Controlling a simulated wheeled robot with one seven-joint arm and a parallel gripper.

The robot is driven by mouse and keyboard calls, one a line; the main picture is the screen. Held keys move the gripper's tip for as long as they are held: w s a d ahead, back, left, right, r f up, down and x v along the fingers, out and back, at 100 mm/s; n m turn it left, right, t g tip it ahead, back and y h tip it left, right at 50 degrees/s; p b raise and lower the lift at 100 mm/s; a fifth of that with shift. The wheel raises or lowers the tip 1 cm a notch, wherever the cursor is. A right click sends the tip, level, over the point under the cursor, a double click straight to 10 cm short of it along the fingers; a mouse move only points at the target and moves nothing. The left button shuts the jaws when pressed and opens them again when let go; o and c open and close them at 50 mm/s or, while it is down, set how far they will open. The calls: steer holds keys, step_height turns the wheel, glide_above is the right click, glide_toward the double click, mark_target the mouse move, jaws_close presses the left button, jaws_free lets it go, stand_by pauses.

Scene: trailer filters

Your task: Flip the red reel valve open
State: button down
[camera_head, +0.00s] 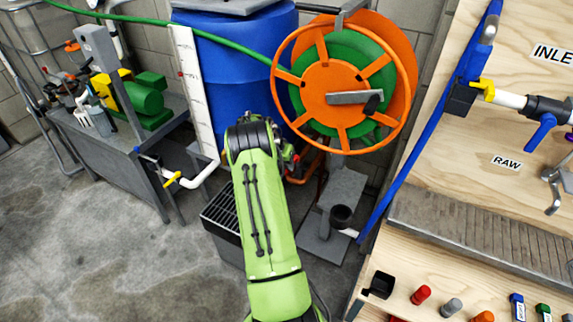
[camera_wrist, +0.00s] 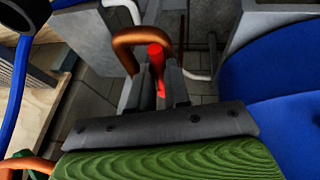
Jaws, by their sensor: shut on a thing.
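The red reel valve handle (camera_wrist: 156,56) shows in the wrist view between the two fingers of my gripper (camera_wrist: 160,88). My gripper is shut on this red handle. An orange-brown curved pipe or hose (camera_wrist: 130,38) loops around just beyond the fingers. In the head view my green arm reaches to the lower left of the orange hose reel (camera_head: 345,137), and a small bit of red (camera_head: 289,152) shows beside its end. My arm hides most of the valve and the fingers there, so I cannot tell the handle's full angle.
A blue barrel (camera_head: 225,60) stands behind my arm. The reel's grey stand (camera_head: 345,190) is right of it. A green pump (camera_head: 145,98) sits on a metal bench at left. A wooden panel (camera_head: 490,120) with pipes is at right. The left floor is clear.

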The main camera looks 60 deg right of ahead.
steer(key=c, duration=1.1)
jaws_free()
steer(key=p+v, duration=0.4)
steer(key=v, duration=1.1)
steer(key=shift+a+r, duration=0.2)
steer(key=shift+r, duration=0.1)
